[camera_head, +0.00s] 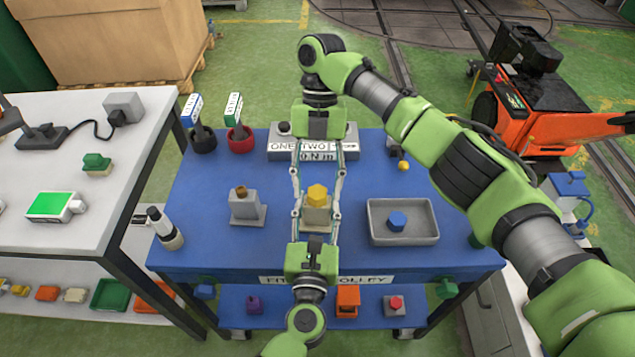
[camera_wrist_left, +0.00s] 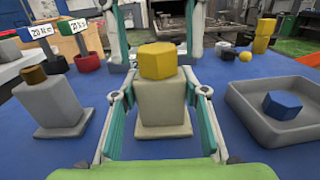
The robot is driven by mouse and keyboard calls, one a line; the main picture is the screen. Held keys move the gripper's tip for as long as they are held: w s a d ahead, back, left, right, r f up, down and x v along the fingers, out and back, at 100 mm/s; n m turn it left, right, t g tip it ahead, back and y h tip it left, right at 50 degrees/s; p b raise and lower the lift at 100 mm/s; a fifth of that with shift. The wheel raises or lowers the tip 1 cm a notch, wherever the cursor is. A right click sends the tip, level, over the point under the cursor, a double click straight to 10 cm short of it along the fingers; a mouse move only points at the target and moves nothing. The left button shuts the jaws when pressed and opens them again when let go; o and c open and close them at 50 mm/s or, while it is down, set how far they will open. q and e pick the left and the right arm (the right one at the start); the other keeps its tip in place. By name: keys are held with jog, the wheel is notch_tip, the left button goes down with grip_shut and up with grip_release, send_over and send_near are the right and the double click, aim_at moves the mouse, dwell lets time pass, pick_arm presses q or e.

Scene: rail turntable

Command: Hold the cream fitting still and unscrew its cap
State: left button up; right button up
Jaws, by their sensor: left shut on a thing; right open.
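The cream fitting (camera_head: 317,218) stands upright on the blue trolley top, with a yellow hexagonal cap (camera_head: 317,194) on it. The left wrist view shows its body (camera_wrist_left: 162,105) and the cap (camera_wrist_left: 158,61) centred. My left gripper (camera_head: 317,220) comes from the near side and is shut on the fitting's body, below the cap. My right gripper (camera_head: 318,182) comes from the far side. Its fingers are open, one on each side of the cap.
A grey fitting with a brown cap (camera_head: 245,208) stands left. A grey tray (camera_head: 430,236) holding a blue hexagonal piece (camera_head: 397,221) lies right. Behind are a black cup (camera_head: 203,141), a red cup (camera_head: 240,139) and a lettered grey block (camera_head: 345,150). A black-and-white tool (camera_head: 165,228) stands front left.

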jog(key=shift+r, duration=2.05)
jog(key=m, duration=0.1)
jog(key=m+y, duration=0.1)
jog(key=m, duration=0.1)
jog(key=m+y, duration=0.1)
jog(key=m, duration=0.1)
jog(key=shift+s+d+t, duration=0.1)
jog(key=shift+d+t, duration=0.15)
jog(key=shift+t, duration=0.05)
jog(key=m+t, duration=0.1)
jog(key=m, duration=0.2)
jog(key=m+t+y, duration=0.1)
jog(key=m, duration=0.2)
jog(key=shift+s+d+m+y, duration=0.2)
jog(key=shift+m+y, duration=0.1)
jog(key=shift+m, duration=0.1)
jog(key=m, duration=0.2)
jog(key=m+t, duration=0.1)
jog(key=m, duration=0.1)
jog(key=m+t, duration=0.1)
jog(key=m, duration=0.1)
jog(key=shift+s+y, duration=0.25)
jog(key=shift+y, duration=0.05)
jog(key=m+t, duration=0.1)
jog(key=m, duration=0.3)
jog(key=m+t, duration=0.1)
jog(key=m, duration=0.1)
jog(key=shift+s+a+t+h, duration=0.1)
jog(key=shift+s+t+h, duration=0.2)
jog(key=shift+h, duration=0.1)
